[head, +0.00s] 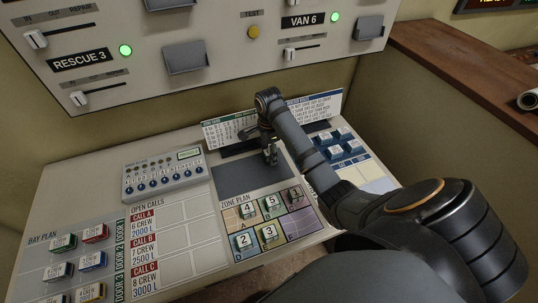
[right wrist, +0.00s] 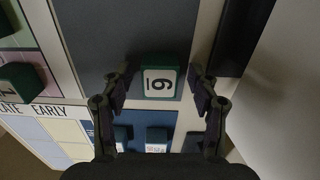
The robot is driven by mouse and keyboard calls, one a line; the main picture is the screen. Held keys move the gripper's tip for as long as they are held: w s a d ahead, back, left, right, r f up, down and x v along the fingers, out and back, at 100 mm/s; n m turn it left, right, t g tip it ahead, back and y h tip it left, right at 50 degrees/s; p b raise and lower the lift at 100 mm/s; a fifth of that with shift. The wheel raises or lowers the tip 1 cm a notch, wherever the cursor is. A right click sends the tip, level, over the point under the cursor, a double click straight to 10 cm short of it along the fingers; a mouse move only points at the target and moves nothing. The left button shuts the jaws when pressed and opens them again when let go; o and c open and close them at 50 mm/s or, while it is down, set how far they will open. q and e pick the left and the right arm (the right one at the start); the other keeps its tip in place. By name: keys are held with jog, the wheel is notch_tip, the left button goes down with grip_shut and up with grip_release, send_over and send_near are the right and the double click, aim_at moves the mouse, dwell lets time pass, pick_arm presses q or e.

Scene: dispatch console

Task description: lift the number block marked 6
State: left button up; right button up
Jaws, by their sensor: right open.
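The number block marked 6 (right wrist: 160,84) is dark green with a white face. In the right wrist view it sits on a dark grey panel, between the fingertips of my right gripper (right wrist: 161,77). The gripper is open, with a gap on both sides of the block. In the head view my right gripper (head: 270,154) points down at the dark panel (head: 238,176) behind the zone plan. There it covers most of the block, so its number cannot be read. My left gripper is not in view.
Green number blocks, among them the 4 block (head: 247,210) and the 3 block (head: 268,232), stand on the zone plan in front. Blue blocks (head: 336,152) stand to the right. A switch box (head: 165,173) is at left.

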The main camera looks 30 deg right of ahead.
jog(key=c, duration=1.1)
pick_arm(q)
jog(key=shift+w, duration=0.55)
pick_arm(e)
jog(key=shift+r, duration=0.3)
notch_tip(320, 180, up, 2)
jog(key=shift+w+r, duration=0.1)
jog(key=shift+r, duration=0.05)
pick_arm(q)
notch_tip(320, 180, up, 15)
jog(key=p, duration=1.4)
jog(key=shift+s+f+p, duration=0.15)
jog(key=shift+p, duration=0.2)
pick_arm(e)
jog(key=s+a+r, duration=0.2)
jog(key=s+r, duration=0.1)
jog(key=s, duration=0.1)
jog(key=s+a+r, duration=0.3)
jog(key=s, duration=0.1)
jog(key=s+a+r, duration=0.2)
jog(key=s+r, duration=0.2)
jog(key=shift+a, duration=0.2)
